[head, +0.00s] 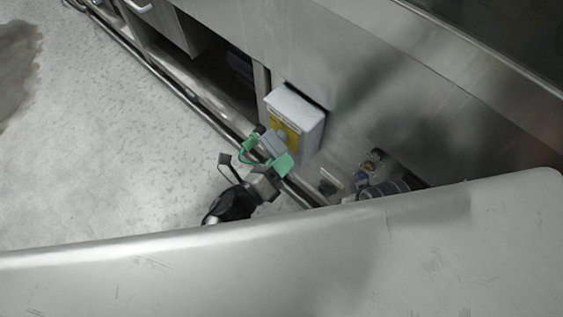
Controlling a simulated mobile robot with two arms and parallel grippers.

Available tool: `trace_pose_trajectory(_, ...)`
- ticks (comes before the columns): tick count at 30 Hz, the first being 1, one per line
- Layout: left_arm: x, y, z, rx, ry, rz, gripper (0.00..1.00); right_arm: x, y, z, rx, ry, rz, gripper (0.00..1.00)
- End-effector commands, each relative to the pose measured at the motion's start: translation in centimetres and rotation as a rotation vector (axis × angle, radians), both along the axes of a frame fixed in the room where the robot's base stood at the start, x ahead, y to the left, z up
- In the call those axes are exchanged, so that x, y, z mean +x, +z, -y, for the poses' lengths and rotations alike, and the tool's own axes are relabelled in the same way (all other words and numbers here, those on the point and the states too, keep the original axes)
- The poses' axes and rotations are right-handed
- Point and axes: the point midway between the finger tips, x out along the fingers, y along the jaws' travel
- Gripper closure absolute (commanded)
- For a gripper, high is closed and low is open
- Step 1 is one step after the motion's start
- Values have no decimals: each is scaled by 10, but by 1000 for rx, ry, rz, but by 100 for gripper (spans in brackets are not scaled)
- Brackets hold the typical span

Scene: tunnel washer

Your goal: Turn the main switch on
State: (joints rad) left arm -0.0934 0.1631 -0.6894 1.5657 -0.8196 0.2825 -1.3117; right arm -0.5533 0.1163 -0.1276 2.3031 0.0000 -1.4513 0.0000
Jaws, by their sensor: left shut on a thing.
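The main switch is a light grey box (296,113) with a yellow plate (287,126) on its front, mounted low on the steel machine side. My left gripper (268,151) comes up to the front of the box from below. Its green fingertips are closed around the grey switch knob at the yellow plate. The fingers partly hide the knob, so its exact angle cannot be read. My right gripper is not in view.
A large steel surface (420,240) fills the foreground below the arm. Pipes and fittings (366,174) sit right of the box. A rail (160,75) runs along the machine's base. The speckled floor (110,150) at left is clear, with a dark wet patch (15,60).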

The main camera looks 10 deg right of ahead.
Motion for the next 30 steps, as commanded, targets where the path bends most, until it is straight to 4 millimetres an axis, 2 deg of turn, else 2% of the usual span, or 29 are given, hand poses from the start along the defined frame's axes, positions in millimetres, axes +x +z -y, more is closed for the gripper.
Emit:
trace_pose_trajectory(13,0,-2,-1,12,1,9,100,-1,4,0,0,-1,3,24)
trace_pose_trajectory(14,0,-2,-1,11,1,8,73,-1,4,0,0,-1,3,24)
trace_pose_trajectory(18,0,-2,-1,10,1,8,52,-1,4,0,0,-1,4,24)
trace_pose_trajectory(19,0,-1,-1,10,1,8,49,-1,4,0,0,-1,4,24)
trace_pose_trajectory(30,-5,-1,-6,10,1,8,49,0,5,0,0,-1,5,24)
